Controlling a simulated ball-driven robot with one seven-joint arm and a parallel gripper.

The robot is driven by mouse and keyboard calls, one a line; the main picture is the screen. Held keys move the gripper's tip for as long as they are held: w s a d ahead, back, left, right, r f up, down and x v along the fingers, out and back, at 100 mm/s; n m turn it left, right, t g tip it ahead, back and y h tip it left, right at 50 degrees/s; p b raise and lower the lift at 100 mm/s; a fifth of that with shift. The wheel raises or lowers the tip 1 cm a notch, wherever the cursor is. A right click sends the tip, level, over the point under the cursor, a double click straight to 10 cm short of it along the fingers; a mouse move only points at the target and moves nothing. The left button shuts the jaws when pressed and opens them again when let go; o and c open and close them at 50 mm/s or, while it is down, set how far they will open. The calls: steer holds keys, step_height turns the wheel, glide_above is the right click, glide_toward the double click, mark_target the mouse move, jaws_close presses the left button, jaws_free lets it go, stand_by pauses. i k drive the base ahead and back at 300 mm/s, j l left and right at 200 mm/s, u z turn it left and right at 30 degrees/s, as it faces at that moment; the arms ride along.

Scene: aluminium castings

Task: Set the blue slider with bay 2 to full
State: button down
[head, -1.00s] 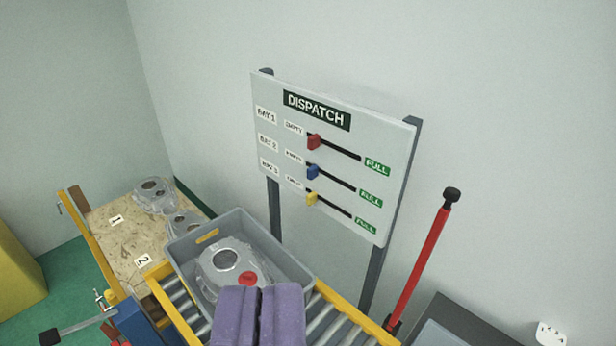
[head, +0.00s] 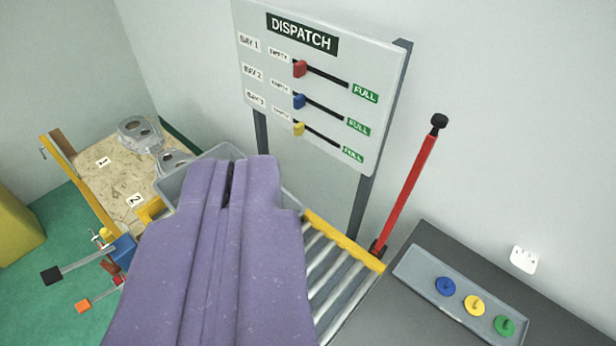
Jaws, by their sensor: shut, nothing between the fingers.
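The dispatch board (head: 330,145) stands upright on two posts against the wall. The blue slider (head: 299,101) is in the middle row, bay 2, at the EMPTY end of its slot. Its FULL label (head: 357,127) is at the right end of that slot. The red slider (head: 299,68) above and the yellow slider (head: 298,129) below also sit at their EMPTY ends. My purple gripper (head: 248,160) is shut and empty, in front of and below the board, apart from the sliders. It hides most of the grey crate (head: 215,155) and its casting.
A roller conveyor (head: 335,265) with yellow rails runs below the board. A red lever (head: 408,190) stands right of it. A tray (head: 412,265) with blue, yellow and green knobs lies at the lower right. Castings (head: 140,132) lie on a chipboard table at the left.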

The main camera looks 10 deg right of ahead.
mark_target(299, 101)
steer(key=k+j, duration=0.1)
steer(key=j, duration=0.45)
steer(key=i+j, duration=0.15)
steer(key=j, duration=0.15)
steer(key=i+j, duration=0.1)
steer(key=j, duration=0.25)
steer(key=i+j, duration=0.15)
steer(key=j, duration=0.15)
steer(key=i+j, duration=0.1)
steer(key=j, duration=0.25)
steer(key=i+l, duration=0.2)
steer(key=i, duration=0.2)
steer(key=i+l, duration=0.15)
steer(key=i, duration=0.2)
steer(key=i+u, duration=0.05)
